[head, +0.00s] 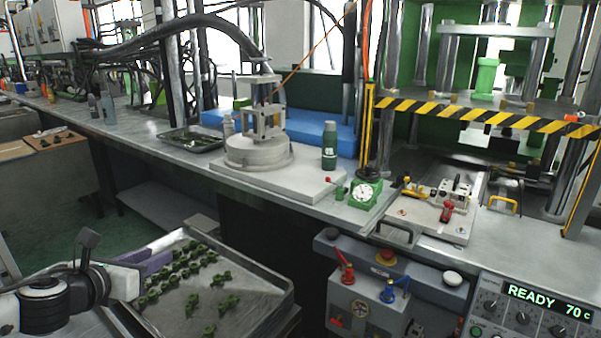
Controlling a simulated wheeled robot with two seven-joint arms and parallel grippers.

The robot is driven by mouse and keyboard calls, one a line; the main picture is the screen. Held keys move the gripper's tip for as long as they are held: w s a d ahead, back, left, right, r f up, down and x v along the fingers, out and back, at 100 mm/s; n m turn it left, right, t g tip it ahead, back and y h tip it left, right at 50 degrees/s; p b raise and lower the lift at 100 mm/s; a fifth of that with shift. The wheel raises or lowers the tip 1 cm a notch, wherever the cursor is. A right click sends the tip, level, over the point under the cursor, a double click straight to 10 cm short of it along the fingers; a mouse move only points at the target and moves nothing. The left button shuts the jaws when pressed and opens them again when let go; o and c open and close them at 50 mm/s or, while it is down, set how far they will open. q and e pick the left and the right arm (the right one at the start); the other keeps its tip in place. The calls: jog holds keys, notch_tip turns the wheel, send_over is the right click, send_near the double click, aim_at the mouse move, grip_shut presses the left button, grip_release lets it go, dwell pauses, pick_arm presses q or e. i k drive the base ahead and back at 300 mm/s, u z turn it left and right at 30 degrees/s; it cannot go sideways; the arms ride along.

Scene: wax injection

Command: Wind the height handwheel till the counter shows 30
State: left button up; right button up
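I cannot make out for certain which part is the height handwheel, and no counter figure is legible. A small green unit with a round white dial (365,193) stands at the bench's front edge, and a small red knob (328,180) shows to its left. My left gripper (150,268) is at the lower left, over the left edge of a tray of green parts, well away from the dial unit. Its fingers are small and partly merged with the tray edge, so its opening is unclear. My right gripper is out of view.
The metal tray (262,318) holds several green parts. A press with a yellow-black striped bar (485,114) stands at the right. A clamping fixture (433,215) and dark green bottle (329,147) are on the bench. A control panel (540,306) reads READY 70 c.

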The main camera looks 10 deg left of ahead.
aim_at(368, 169)
jog(key=u, duration=0.95)
jog(key=i, duration=0.45)
jog(key=z, duration=0.85)
jog(key=i, duration=1.05)
jog(key=z, duration=1.25)
jog(key=i, duration=0.2)
jog(key=z, duration=0.15)
